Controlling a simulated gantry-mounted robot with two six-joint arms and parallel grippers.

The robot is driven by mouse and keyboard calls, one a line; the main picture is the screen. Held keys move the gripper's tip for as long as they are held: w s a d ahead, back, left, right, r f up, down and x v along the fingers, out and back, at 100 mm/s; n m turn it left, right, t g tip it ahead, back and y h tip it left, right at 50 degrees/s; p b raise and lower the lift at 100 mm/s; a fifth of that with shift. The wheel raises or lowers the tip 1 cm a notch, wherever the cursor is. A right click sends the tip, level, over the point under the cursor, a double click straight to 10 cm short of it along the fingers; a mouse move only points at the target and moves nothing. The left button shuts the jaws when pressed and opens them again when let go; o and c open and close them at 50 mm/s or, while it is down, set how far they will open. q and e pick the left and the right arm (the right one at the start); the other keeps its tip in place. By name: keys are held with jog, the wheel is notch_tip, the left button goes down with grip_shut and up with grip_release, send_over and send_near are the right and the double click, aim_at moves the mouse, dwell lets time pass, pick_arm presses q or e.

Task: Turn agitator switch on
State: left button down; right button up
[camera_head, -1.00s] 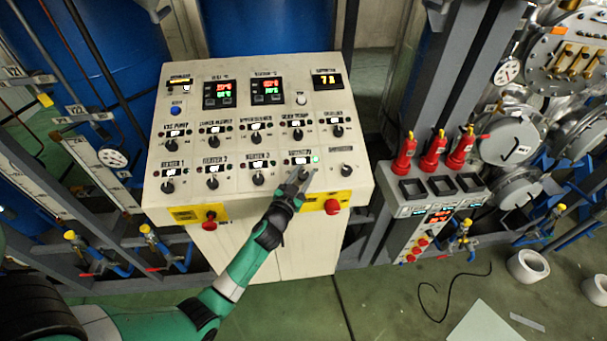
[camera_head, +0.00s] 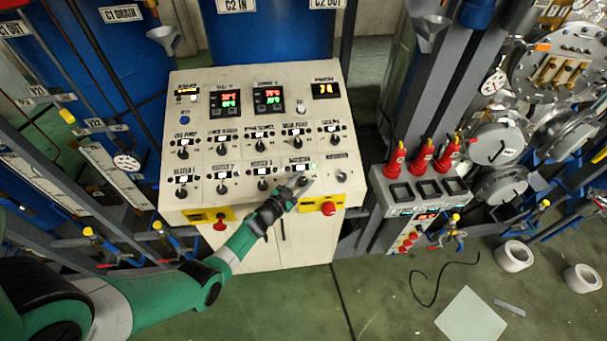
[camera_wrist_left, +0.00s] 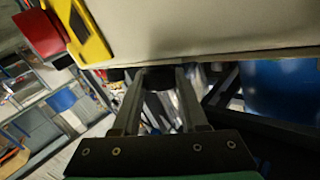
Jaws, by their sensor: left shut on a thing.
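The pale control panel (camera_head: 231,141) stands in the middle of the head view with rows of black rotary knobs. My left gripper (camera_head: 296,189) is at the bottom row, at the fourth knob from the left (camera_head: 303,181). Its fingers are shut on that knob and partly hide it. A small green light (camera_head: 313,167) is lit beside the label above it, and the label is too small to read. In the left wrist view, my gripper's fingers (camera_wrist_left: 158,78) reach the panel face with a dark knob between them. My right gripper is not in view.
A knob (camera_head: 341,177) sits close to the right of the gripper. A red emergency button (camera_head: 328,209) on a yellow plate is just below. Red-topped fittings (camera_head: 422,157) stand on a grey box at the right. The floor in front is mostly clear.

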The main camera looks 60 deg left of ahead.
pick_arm(q)
jog(key=shift+r, duration=0.1)
jog(key=shift+c, duration=2.2)
grip_release()
jog(key=p+v, duration=0.3)
jog(key=v, duration=0.8)
jog(key=shift+s, duration=0.35)
jog(key=shift+d, duration=0.15)
